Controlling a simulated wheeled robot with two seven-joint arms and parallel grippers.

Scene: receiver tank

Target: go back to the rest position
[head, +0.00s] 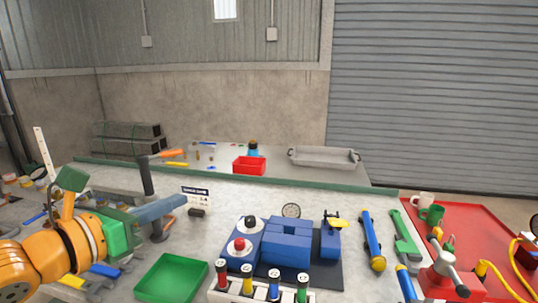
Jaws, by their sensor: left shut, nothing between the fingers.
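My left arm comes in from the lower left, orange with a green wrist part. My left gripper (165,209) appears as blue-grey fingers reaching right from the green part, over the left of the workbench (330,197). It is shut and empty. Part of its outline merges with a dark upright post (147,176) beside it, so whether they touch cannot be told. My right gripper is not in view.
A green tray (172,278) lies right of my left arm. A blue valve-like assembly (290,243) stands mid-bench behind several coloured cylinders (247,281). A blue tool (372,240), a green wrench (404,237) and a red mat (480,228) are at right. A red bin (249,166) stands behind.

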